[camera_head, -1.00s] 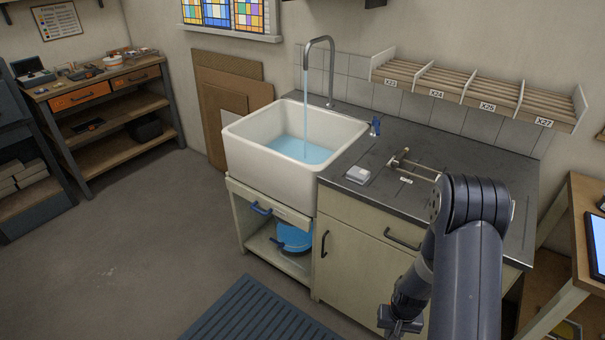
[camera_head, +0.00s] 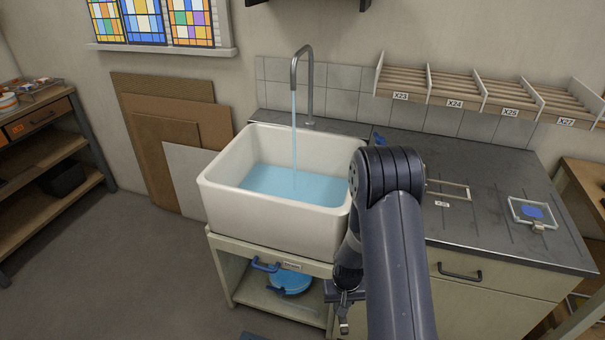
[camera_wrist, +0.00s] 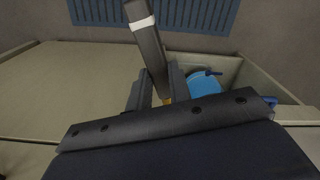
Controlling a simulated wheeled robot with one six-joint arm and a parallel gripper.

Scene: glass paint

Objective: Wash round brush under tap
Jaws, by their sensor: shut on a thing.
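My gripper (camera_head: 345,300) hangs low in front of the sink cabinet, below and to the right of the white sink. In the wrist view my gripper (camera_wrist: 155,92) is shut on a dark handle with a white band (camera_wrist: 148,45), apparently the round brush. Its bristle end cannot be made out. The tap (camera_head: 308,85) stands behind the sink (camera_head: 275,225), and a stream of water (camera_head: 294,135) falls from it into the blue water (camera_head: 285,185) in the basin. My arm hides part of the sink's right side.
A dark worktop (camera_head: 480,225) lies right of the sink, with a wire frame (camera_head: 450,190) and a small tray with blue (camera_head: 532,212). A blue bucket (camera_head: 290,281) sits on the shelf under the sink. Boards (camera_head: 165,130) lean on the wall. Floor at left is clear.

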